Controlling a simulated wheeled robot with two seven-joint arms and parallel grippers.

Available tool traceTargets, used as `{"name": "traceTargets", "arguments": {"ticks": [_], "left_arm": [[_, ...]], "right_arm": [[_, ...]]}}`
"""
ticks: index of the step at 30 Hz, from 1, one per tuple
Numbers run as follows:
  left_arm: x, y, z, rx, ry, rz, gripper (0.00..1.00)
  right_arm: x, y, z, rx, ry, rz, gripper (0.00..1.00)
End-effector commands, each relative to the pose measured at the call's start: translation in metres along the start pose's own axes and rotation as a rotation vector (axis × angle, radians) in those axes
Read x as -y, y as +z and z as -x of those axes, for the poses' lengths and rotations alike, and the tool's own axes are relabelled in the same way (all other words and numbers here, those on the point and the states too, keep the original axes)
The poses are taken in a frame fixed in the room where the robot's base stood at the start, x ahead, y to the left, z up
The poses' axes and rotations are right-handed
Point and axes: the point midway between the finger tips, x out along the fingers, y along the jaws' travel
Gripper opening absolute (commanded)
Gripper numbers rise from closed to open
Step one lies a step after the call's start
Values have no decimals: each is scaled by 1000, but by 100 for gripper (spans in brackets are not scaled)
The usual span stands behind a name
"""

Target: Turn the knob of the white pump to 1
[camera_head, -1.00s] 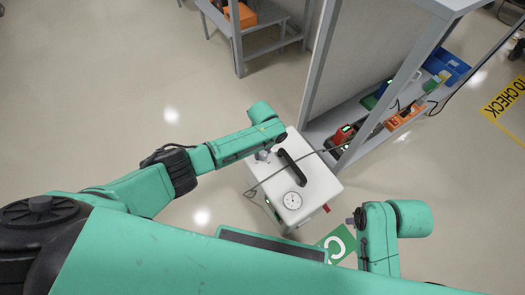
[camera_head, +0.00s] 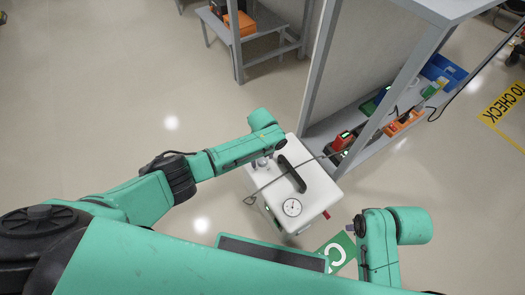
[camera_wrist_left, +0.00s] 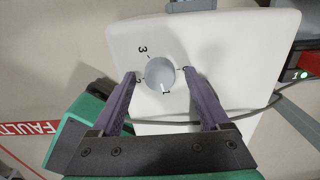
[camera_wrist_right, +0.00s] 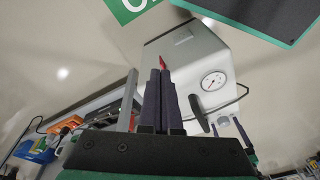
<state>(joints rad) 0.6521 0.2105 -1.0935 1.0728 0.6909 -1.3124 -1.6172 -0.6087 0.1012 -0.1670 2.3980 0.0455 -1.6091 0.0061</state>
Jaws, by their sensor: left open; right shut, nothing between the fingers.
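The white pump (camera_head: 322,190) stands below my arms in the head view, with a black handle (camera_head: 292,174) and a round gauge (camera_head: 292,207) on top. In the left wrist view its grey knob (camera_wrist_left: 160,73) sits on the white face (camera_wrist_left: 225,45), with printed numbers around it. The knob's white pointer line is at the 1. My left gripper (camera_wrist_left: 161,72) is open, its fingertips on either side of the knob; I cannot tell whether they touch it. My right gripper (camera_wrist_right: 160,72) is shut and empty, apart from the pump, near its red part (camera_wrist_right: 183,40).
A grey shelf (camera_head: 440,22) stands right beside the pump, holding red, orange (camera_head: 404,122) and blue (camera_head: 444,70) items. A thin grey hose (camera_head: 283,178) crosses the pump's top. A green floor sign (camera_head: 340,250) lies in front. The floor at left is clear.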

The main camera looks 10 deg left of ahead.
Motion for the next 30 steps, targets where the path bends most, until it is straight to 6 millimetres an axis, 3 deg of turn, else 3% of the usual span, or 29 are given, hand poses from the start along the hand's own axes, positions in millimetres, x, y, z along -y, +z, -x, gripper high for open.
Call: {"name": "traceTargets", "arguments": {"ticks": [8,15,19,23,30], "left_arm": [[0,0,47,0,-2,0,79],[1,0,106,1,-4,-1,79],[0,0,131,0,-2,-1,79],[0,0,142,-1,-1,0,79],[0,0,143,-1,-1,0,79]], "right_arm": [[-8,2,-49,22,19,-13,0],[-20,24,-105,41,43,-29,0],[-25,38,-125,47,53,-34,0],[-28,46,-136,48,58,-36,0],[-28,48,-139,49,58,-36,0]]}}
